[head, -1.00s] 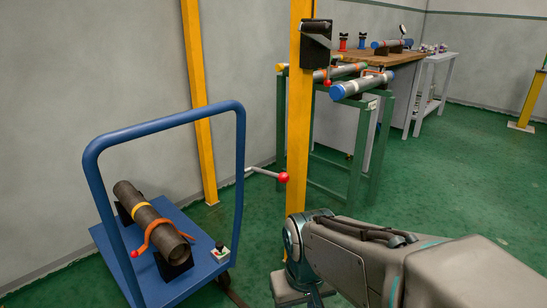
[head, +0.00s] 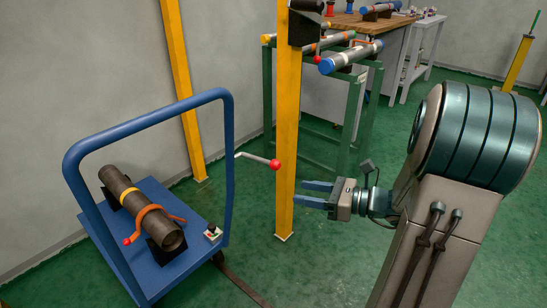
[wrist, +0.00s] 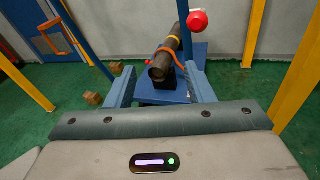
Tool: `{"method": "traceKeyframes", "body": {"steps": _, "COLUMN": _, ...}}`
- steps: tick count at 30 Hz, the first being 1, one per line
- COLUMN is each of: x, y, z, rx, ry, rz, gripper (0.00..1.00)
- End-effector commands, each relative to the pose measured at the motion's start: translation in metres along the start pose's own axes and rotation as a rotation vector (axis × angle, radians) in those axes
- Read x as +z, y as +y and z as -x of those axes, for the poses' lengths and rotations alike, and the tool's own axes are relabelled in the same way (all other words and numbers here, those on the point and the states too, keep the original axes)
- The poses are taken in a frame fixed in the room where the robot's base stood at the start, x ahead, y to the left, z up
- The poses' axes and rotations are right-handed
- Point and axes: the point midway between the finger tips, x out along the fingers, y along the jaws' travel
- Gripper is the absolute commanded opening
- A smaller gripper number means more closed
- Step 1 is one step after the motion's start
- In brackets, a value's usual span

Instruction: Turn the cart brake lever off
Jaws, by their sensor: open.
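A thin grey lever with a red ball knob (head: 275,165) sticks out to the right beside the right upright of the blue cart's handle (head: 229,150). It looks fixed to that upright, but I cannot see the joint clearly. The red knob also shows at the top of the wrist view (wrist: 197,20). My gripper (head: 302,193) is open and empty, its fingers pointing left beside the yellow post, lower in the picture than the knob and apart from it. In the wrist view its two fingers (wrist: 160,82) stand wide apart, with the cart beyond.
A yellow post (head: 287,120) stands close to my fingertips and the knob. The cart deck (head: 160,275) carries a dark pipe (head: 138,205) with an orange clamp and a small control box (head: 212,232). A green pipe stand (head: 345,130) is behind.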

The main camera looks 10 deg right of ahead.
Motion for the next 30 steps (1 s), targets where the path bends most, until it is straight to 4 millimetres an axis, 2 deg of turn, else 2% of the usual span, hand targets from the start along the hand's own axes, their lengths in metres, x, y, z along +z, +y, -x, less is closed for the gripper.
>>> {"method": "traceKeyframes", "body": {"steps": 1, "x": 0.005, "y": -0.013, "z": 0.010, "rx": -0.049, "ry": -0.049, "rz": -0.044, "gripper": 0.48}}
{"method": "traceKeyframes", "body": {"steps": 3, "x": 0.009, "y": -0.026, "z": 0.019, "rx": -0.096, "ry": -0.103, "rz": -0.087, "gripper": 0.48}}
{"method": "traceKeyframes", "body": {"steps": 8, "x": 0.013, "y": -0.038, "z": 0.022, "rx": -0.139, "ry": -0.154, "rz": -0.123, "gripper": 0.48}}
{"method": "traceKeyframes", "body": {"steps": 13, "x": 0.014, "y": -0.042, "z": -0.001, "rx": -0.137, "ry": -0.154, "rz": -0.120, "gripper": 0.48}}
{"method": "traceKeyframes", "body": {"steps": 24, "x": 0.024, "y": -0.053, "z": -0.077, "rx": -0.136, "ry": -0.153, "rz": -0.119, "gripper": 0.48}}
{"method": "traceKeyframes", "body": {"steps": 30, "x": 0.029, "y": -0.057, "z": -0.101, "rx": -0.139, "ry": -0.153, "rz": -0.120, "gripper": 0.48}}
